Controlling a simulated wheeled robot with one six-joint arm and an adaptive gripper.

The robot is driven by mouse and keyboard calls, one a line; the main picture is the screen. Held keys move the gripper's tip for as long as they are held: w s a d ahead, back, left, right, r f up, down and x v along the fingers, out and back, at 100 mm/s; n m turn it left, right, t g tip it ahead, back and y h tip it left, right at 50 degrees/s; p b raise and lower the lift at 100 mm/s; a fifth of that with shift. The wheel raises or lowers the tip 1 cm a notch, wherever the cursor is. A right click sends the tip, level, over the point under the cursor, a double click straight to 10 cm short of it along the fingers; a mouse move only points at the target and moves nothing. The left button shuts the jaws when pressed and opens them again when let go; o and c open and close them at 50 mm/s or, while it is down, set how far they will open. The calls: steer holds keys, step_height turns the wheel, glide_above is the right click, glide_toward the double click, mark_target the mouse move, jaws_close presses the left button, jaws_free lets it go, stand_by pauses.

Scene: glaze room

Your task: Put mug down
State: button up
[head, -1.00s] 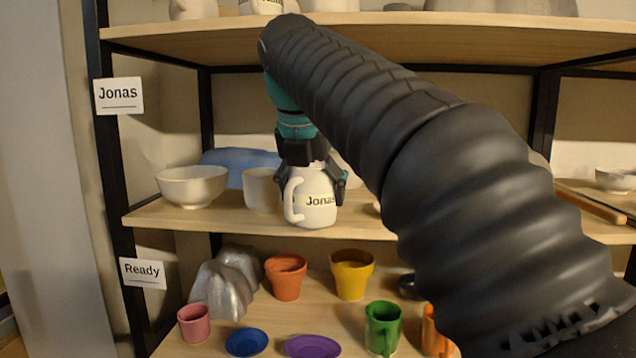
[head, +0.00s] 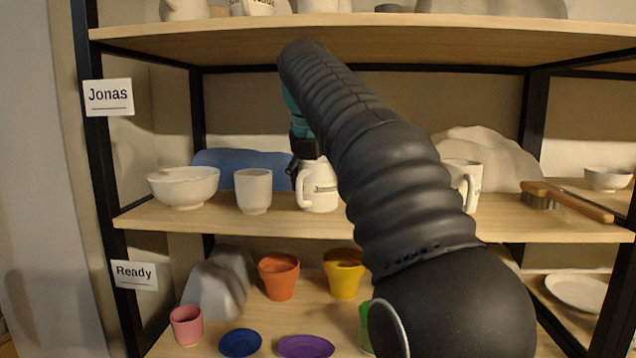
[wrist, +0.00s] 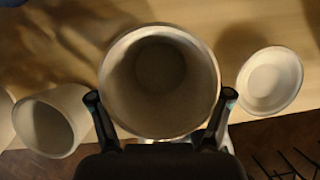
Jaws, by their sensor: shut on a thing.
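The white mug (head: 318,192) with dark lettering and a handle at its left is upright at the middle shelf (head: 240,222). I cannot tell whether its base touches the board. My gripper is around the mug in the head view, largely hidden behind my arm. In the wrist view my gripper (wrist: 162,108) has one finger on each side of the mug (wrist: 160,42), seen from above with its round, empty opening facing the camera. A "Jonas" sign (head: 108,97) is on the left post at this shelf's level.
A cup (head: 254,190) and bowl (head: 184,186) stand left of the mug. Another white mug (head: 474,180) and a brush (head: 566,199) are to the right. The upper shelf (head: 300,38) is overhead.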

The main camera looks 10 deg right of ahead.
mark_target(300, 193)
steer(key=o, duration=1.6)
steer(key=shift+r, duration=0.25)
steer(key=shift+s+a+r+p, duration=0.1)
steer(key=shift+s+r+p, duration=0.15)
steer(key=shift+r+p, duration=0.25)
steer(key=s+a, duration=0.1)
steer(key=s, duration=0.2)
steer(key=s+a+b, duration=0.1)
steer(key=s+a, duration=0.1)
steer(key=s, duration=0.2)
steer(key=s+a, duration=0.2)
steer(key=s, duration=0.1)
steer(key=shift+s+a+f, duration=0.1)
steer(key=shift+s+f, duration=0.1)
steer(key=shift+s, duration=0.2)
